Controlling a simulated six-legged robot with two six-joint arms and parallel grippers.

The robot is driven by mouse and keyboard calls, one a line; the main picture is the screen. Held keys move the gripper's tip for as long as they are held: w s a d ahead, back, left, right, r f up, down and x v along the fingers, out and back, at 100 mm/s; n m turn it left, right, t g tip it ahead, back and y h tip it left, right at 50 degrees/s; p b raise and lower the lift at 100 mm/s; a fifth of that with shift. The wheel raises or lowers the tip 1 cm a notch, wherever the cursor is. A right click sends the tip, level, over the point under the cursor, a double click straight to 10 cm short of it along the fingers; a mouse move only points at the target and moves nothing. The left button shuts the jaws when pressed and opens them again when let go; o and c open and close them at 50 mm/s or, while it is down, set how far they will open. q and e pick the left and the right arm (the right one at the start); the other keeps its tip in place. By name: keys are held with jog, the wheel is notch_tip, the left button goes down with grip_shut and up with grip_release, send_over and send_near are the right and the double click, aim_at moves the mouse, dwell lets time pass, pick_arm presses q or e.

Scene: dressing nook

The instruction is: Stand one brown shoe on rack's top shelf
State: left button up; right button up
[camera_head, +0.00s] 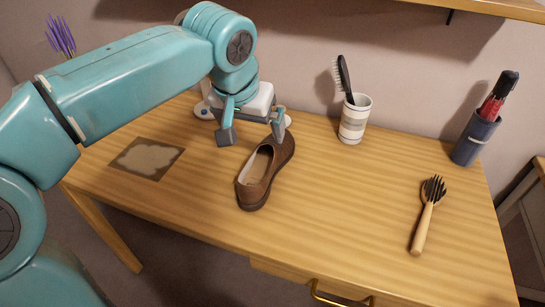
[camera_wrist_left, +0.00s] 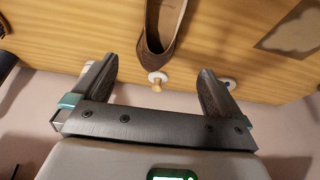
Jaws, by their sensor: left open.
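One brown shoe (camera_head: 268,172) lies sole down on the wooden table, its opening facing up. It also shows at the top of the left wrist view (camera_wrist_left: 163,20). My left gripper (camera_head: 252,133) is open and empty behind the shoe's far end, with its right finger close to that end. In the left wrist view the shoe's near end lies ahead of the gap between the two fingers (camera_wrist_left: 157,66); I cannot tell whether anything touches. I see no rack for certain; a wooden frame (camera_head: 537,168) is cut off at the right edge. My right gripper is not in view.
A striped cup (camera_head: 354,122) with a black brush, a dark holder (camera_head: 474,140) with a red-and-black item, and a wooden brush (camera_head: 427,214) stand or lie to the right. A patterned mat (camera_head: 146,158) lies left. The front middle of the table (camera_head: 330,220) is clear.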

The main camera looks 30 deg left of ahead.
pick_arm(q)
jog(key=b, duration=0.4)
send_over(263, 162)
jog(key=s, duration=0.2)
jog(key=f, duration=1)
jog(key=shift+d, duration=0.35)
jog(key=b+x, duration=0.1)
jog(key=x, duration=0.4)
jog(key=shift+w+f+b, duration=0.1)
jog(key=shift+f+b, duration=0.25)
jog(key=shift+a+r, duration=0.1)
jog(key=c, duration=1.3)
